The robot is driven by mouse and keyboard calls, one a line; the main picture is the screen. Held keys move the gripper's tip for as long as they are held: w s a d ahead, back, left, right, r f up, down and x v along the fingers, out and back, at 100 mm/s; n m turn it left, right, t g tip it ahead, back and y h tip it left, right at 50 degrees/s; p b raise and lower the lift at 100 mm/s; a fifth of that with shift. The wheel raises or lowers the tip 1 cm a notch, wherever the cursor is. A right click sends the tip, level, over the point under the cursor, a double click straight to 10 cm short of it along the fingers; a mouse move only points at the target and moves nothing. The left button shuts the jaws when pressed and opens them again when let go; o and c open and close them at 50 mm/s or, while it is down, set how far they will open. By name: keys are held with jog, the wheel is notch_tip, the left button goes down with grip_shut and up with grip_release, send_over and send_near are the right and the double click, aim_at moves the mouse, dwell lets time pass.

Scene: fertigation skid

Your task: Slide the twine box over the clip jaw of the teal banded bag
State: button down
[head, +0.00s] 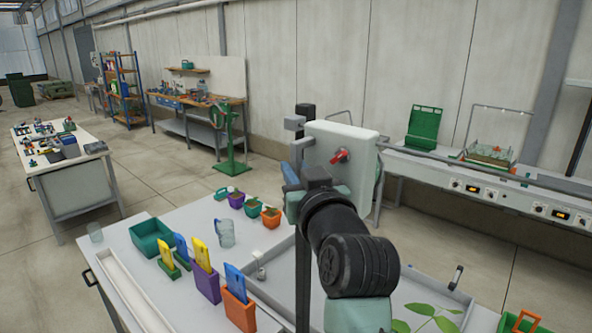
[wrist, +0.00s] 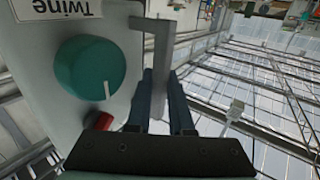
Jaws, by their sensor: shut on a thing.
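The twine box is a pale grey box with a red lever, upright in the middle of the head view (head: 352,140). In the wrist view its face (wrist: 95,25) carries a "Twine" label, a teal knob and a red part. My gripper (wrist: 163,85) is shut on a flat grey bracket at the box's side. In the head view my gripper (head: 300,178) is at the box's lower left, largely hidden by my wrist. I cannot make out the teal banded bag or its clip jaw; a pale teal edge shows just right of the box.
A dark upright post (head: 304,118) with a grey block stands beside the box. Below, a table (head: 190,215) holds a green bin (head: 150,238), pots, a clear jug (head: 225,233) and a grey tray (head: 462,297). A bench (head: 420,168) with control panels runs behind at right.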

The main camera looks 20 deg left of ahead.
jog(key=shift+d, duration=0.1)
dwell(0.8)
jog(key=s+d+b, duration=0.4)
jog(key=d, duration=0.9)
jog(key=shift+s, duration=0.4)
jog(key=c, duration=1.1)
grip_release()
jog(key=b+v, duration=0.5)
jog(key=v, duration=0.8)
jog(key=shift+b, duration=0.35)
jog(key=shift+w, duration=0.1)
